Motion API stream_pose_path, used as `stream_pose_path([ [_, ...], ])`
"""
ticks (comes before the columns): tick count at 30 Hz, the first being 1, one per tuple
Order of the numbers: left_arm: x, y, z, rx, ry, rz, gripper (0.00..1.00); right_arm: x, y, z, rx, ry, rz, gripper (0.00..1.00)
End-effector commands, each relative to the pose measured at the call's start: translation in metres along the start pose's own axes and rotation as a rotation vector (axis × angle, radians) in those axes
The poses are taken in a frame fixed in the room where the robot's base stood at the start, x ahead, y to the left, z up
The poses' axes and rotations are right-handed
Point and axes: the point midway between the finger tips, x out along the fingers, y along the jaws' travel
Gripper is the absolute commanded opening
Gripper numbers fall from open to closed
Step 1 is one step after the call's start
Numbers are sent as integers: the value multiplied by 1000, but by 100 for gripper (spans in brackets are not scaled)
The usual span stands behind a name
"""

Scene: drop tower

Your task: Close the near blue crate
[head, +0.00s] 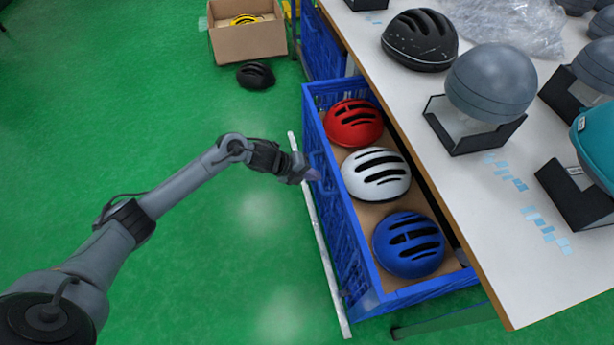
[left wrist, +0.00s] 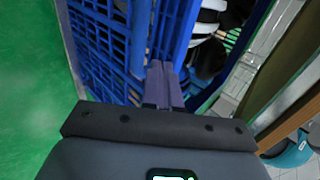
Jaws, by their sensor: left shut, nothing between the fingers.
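The near blue crate (head: 365,275) sticks out from under the white table like a drawer, open at the top. A red helmet (head: 353,123), a white helmet (head: 376,174) and a blue helmet (head: 408,244) lie in it. My left gripper (head: 313,175) is shut and empty at the crate's outer left side. In the left wrist view its fingers (left wrist: 164,84) are together in front of the crate's blue lattice wall (left wrist: 105,40); whether they touch it I cannot tell. My right gripper is not in view.
The white table (head: 470,175) carries helmets and grey head forms on black stands. Another blue crate (head: 322,48) sits farther back under it. A cardboard box (head: 248,40) and a black helmet (head: 256,75) are on the green floor. The floor at left is clear.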

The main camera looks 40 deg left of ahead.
Motion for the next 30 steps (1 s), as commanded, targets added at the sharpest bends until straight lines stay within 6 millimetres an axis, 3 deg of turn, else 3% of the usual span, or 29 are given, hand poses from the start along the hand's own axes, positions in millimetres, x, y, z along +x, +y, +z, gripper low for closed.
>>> stream_pose_path([
  [3, 23, 2, 0, 0, 1, -2, 0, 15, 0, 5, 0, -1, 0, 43],
  [12, 54, 2, 0, 0, 0, -1, 0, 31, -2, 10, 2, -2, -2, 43],
  [30, 59, 0, 1, -2, -2, 0, 0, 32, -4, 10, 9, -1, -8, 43],
])
